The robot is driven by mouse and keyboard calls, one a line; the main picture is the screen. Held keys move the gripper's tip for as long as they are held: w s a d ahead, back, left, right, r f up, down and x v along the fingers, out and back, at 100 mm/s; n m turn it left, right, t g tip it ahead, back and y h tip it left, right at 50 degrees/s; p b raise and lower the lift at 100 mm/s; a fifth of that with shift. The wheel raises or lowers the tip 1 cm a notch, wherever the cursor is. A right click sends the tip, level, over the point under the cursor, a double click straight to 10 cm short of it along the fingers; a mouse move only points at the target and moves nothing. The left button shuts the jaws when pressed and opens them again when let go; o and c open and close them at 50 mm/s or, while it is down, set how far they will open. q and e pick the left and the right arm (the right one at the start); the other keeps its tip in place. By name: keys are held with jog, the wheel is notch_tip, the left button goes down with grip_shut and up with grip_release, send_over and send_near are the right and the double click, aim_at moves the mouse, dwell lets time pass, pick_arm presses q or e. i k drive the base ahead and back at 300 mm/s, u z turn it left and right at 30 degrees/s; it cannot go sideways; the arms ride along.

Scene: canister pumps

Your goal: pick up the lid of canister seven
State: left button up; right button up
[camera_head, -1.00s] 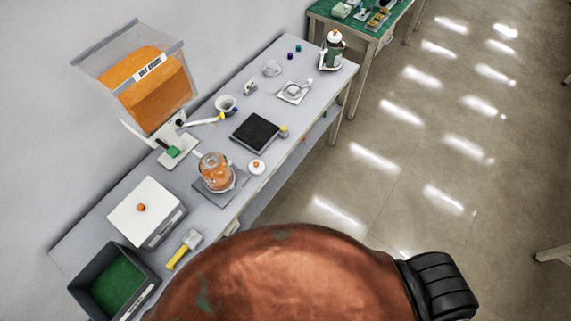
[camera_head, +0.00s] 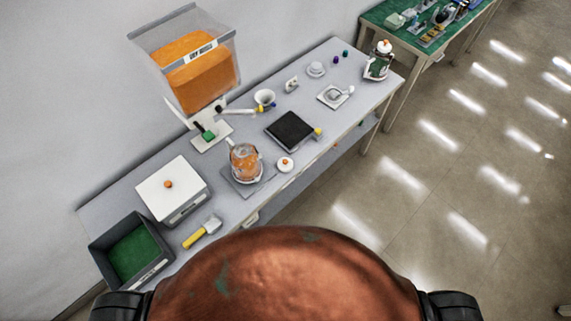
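A small white lid with an orange knob (camera_head: 285,164) lies on the grey bench, just right of a glass canister with orange contents (camera_head: 244,163). The canister stands on a grey square plate (camera_head: 232,190). Another canister (camera_head: 378,62), with a white and orange top, stands at the bench's far right end. No number seven is readable on either canister. Neither of my grippers is in view; only my copper-coloured body and black parts at its sides show at the bottom.
On the bench (camera_head: 330,118) are a white-topped box (camera_head: 169,186), a dark bin with green bottom (camera_head: 132,252), a yellow-handled tool (camera_head: 202,232), a black pad (camera_head: 290,131) and an orange-filled hopper (camera_head: 201,78). Open floor (camera_head: 440,180) lies to the right.

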aim_at(284, 165)
jog(key=u, duration=1.65)
jog(key=k, duration=0.85)
jog(key=z, duration=1.85)
jog(key=i, duration=0.5)
